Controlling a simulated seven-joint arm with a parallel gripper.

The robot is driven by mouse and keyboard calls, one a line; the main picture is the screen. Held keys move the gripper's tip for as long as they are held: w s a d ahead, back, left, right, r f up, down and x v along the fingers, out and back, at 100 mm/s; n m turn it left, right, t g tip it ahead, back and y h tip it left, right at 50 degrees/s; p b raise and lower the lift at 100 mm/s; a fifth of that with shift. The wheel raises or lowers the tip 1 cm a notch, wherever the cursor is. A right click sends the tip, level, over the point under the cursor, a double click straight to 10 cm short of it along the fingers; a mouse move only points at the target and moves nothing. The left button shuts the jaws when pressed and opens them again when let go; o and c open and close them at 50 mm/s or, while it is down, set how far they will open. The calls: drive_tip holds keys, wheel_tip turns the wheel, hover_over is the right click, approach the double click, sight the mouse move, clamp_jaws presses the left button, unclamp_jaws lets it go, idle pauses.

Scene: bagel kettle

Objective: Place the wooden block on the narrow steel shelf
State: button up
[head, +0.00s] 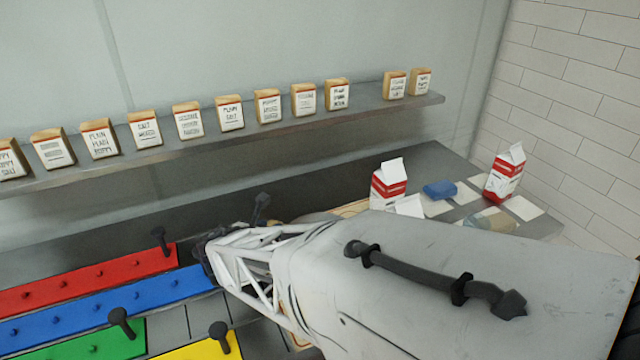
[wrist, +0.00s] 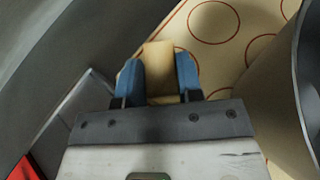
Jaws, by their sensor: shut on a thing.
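My gripper (wrist: 159,82) shows in the wrist view, its two blue fingers shut on a plain tan wooden block (wrist: 159,62). The block sits between the fingers above a cream board with red circles. In the head view my arm hides the gripper and the held block. The narrow steel shelf (head: 270,131) runs along the back wall in the head view. Several tan blocks with white labels stand upright in a row on it, such as one block (head: 229,113). A wider gap (head: 365,105) shows between the right pair and the others.
Red (head: 88,281), blue (head: 105,308) and green (head: 95,342) pegged strips lie at lower left, with dark upright knobs nearby. The cream board (wrist: 255,30) is below the gripper.

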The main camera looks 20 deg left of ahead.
drive_tip(key=shift+f, duration=0.15)
drive_tip(key=o, duration=0.9)
drive_tip(key=shift+o, duration=0.2)
drive_tip(key=v, duration=1.2)
drive_tip(key=shift+o, duration=0.5)
